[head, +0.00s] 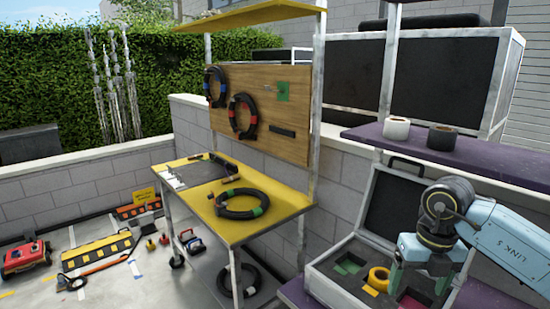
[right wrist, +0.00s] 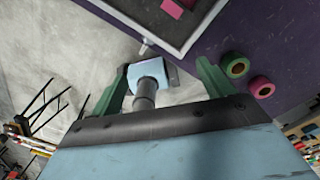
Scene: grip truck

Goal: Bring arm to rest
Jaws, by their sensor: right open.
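My right arm comes in from the right in the head view. Its gripper (head: 418,283) points down over the open case (head: 335,245). In the right wrist view the two green fingers (right wrist: 160,80) stand wide apart. A light-blue and grey part shows between them; I cannot tell that anything is gripped. The case holds dark foam with green pieces, a yellow roll (head: 378,278) and a pink area (head: 411,303) below the fingers. The arm hides part of the case. My left gripper is not in view.
A white roll (head: 396,128) and a dark roll (head: 442,138) stand on the purple shelf (head: 500,165). A yellow workbench (head: 280,208) with coiled cables stands left of the case. A red machine (head: 25,257) and yellow-black ramps (head: 95,252) lie on the floor at left.

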